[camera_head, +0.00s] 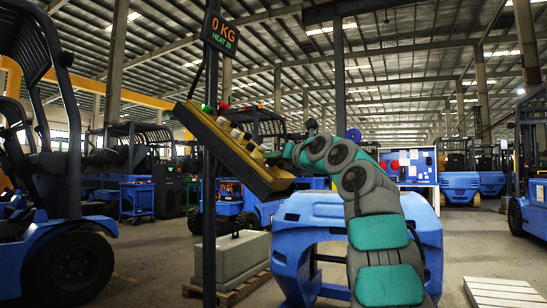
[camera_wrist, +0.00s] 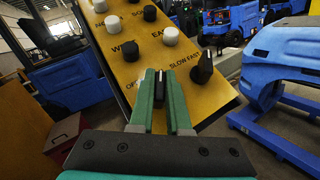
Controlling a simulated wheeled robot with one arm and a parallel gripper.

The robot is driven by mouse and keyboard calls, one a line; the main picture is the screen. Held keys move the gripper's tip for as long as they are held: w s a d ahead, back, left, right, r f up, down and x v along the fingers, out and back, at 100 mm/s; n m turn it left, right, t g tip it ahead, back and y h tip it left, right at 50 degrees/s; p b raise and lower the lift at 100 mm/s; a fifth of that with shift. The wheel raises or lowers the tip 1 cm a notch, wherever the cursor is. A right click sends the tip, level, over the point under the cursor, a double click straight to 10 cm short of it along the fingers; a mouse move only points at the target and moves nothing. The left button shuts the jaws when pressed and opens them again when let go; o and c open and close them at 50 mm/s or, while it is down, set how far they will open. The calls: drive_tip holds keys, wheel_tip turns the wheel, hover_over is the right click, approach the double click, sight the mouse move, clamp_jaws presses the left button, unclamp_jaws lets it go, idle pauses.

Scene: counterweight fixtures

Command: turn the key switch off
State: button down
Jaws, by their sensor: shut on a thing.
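The yellow control panel (camera_head: 228,146) is mounted tilted on a dark post. In the wrist view the panel (camera_wrist: 92,65) fills the upper middle. My gripper (camera_wrist: 160,92) is at its lower end, its green fingers shut on a black upright key switch (camera_wrist: 159,88). Letters beginning "OF" show just left of the fingers; the rest of the label is hidden. In the head view my gripper (camera_head: 275,156) reaches the panel's right end, and the switch cannot be made out there.
A black knob (camera_wrist: 202,68) marked SLOW FAST sits close right of my fingers. White and black buttons (camera_wrist: 131,51) lie above. A display (camera_head: 220,33) reads 0 KG. Concrete blocks (camera_head: 232,258) on a pallet stand below the panel. A blue forklift (camera_head: 60,225) stands left.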

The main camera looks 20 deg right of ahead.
drive_tip(key=shift+d+n+y, duration=0.15)
drive_tip(key=shift+n+y, duration=0.35)
drive_tip(key=shift+n+y+p, duration=0.45)
drive_tip(key=shift+n+y, duration=0.15)
drive_tip(key=shift+y, duration=0.1)
drive_tip(key=shift+n+y+p, duration=0.3)
drive_tip(key=shift+n+p, duration=0.05)
drive_tip(key=shift+n, duration=0.05)
drive_tip(key=n+y+p, duration=0.1)
drive_tip(key=n+g+y+p, duration=0.1)
drive_tip(key=p, duration=0.1)
drive_tip(key=shift+r+n+y, duration=0.2)
drive_tip(key=shift+n+y, duration=0.1)
drive_tip(key=shift+n, duration=0.1)
drive_tip(key=n+g+y+p, duration=0.1)
drive_tip(key=n+y+p, duration=0.1)
drive_tip(key=p, duration=0.2)
drive_tip(key=shift+r, duration=0.2)
drive_tip(key=n+g+y+p, duration=0.1)
drive_tip(key=n+y+p, duration=0.1)
drive_tip(key=n+p, duration=0.1)
drive_tip(key=shift+a+f+g+y+p, duration=0.2)
drive_tip(key=shift+g+y+p, duration=0.1)
drive_tip(key=shift+g, duration=0.1)
drive_tip(key=shift+f+n+g+y+p, duration=0.1)
drive_tip(key=shift+n+g+y+p, duration=0.6)
drive_tip(key=shift+n, duration=0.5)
drive_tip(key=c, duration=0.9)
unclamp_jaws()
drive_tip(key=shift+s+f, duration=0.1)
